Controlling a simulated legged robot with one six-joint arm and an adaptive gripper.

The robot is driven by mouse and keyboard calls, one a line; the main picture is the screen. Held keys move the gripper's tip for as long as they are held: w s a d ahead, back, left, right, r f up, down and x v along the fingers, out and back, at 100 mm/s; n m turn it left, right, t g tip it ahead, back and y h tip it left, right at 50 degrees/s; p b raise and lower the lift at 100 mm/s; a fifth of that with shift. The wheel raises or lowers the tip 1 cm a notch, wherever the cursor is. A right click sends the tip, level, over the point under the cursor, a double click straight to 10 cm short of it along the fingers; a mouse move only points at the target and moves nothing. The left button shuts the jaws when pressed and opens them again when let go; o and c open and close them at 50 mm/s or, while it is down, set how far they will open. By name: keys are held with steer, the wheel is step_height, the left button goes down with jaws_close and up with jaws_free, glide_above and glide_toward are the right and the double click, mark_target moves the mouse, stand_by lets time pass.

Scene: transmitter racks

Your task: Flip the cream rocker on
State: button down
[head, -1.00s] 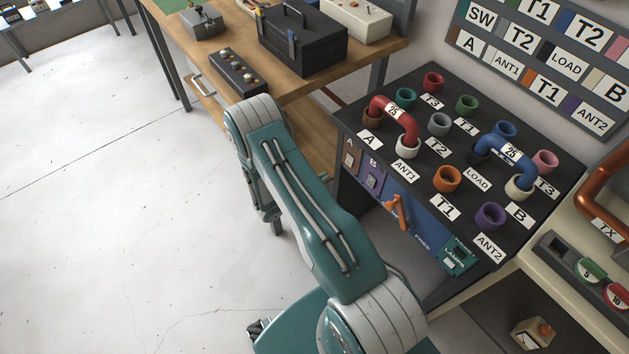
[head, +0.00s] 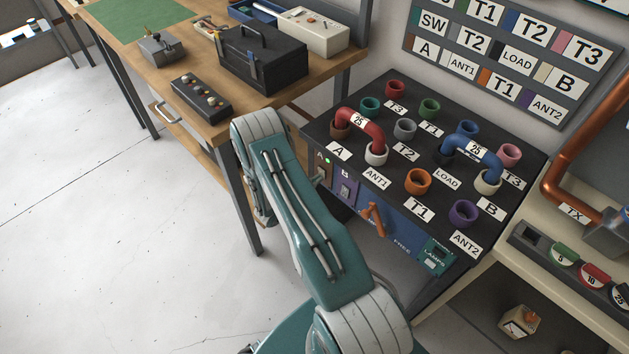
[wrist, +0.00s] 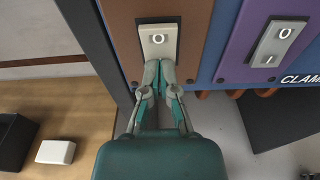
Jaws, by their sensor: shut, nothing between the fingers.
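The cream rocker (wrist: 158,42) sits on a brown plate (wrist: 200,30) in the wrist view, with its O mark showing at the top. My gripper (wrist: 160,68) is shut and empty, its fingertips at the rocker's lower half, appearing to touch it. They hide that half and any mark there. In the head view the brown plate (head: 321,168), marked A, shows at the left end of the front panel, partly behind my arm. A small green light shows on it.
A second, pale rocker on a purple plate (wrist: 238,45) is to the right. An orange lever (head: 374,219) sticks out further right. The black patch top (head: 400,150) carries several coloured sockets and two pipe links. A wooden bench (head: 285,95) stands to the left; the floor is clear.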

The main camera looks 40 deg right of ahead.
steer(key=shift+a, duration=0.1)
steer(key=s+a+f, duration=0.1)
steer(key=a+f, duration=0.1)
steer(key=a, duration=1.1)
steer(key=shift+a, duration=0.35)
steer(key=shift+r, duration=0.1)
steer(key=s+a+r+m+g+y, duration=0.1)
steer(key=s+r+m+g+y, duration=0.3)
steer(key=r, duration=0.8)
steer(key=w+a+r+m+g+y, duration=0.1)
steer(key=a+r+m+y, duration=0.1)
steer(key=r+m, duration=0.8)
steer(key=s+a+r+m+t+y, duration=0.2)
steer(key=s+a+r+t+y, duration=0.2)
steer(key=s+r, duration=0.4)
steer(key=s+a+r+m+t+y, duration=0.3)
steer(key=s+a+r+t+y, duration=0.2)
steer(key=r, duration=0.8)
steer(key=s+a+y, duration=0.1)
steer(key=s+a, duration=0.1)
steer(key=s, duration=0.1)
steer(key=shift+s+a+r+y, duration=0.3)
steer(key=shift+a+r, duration=0.05)
steer(key=shift+r, duration=0.05)
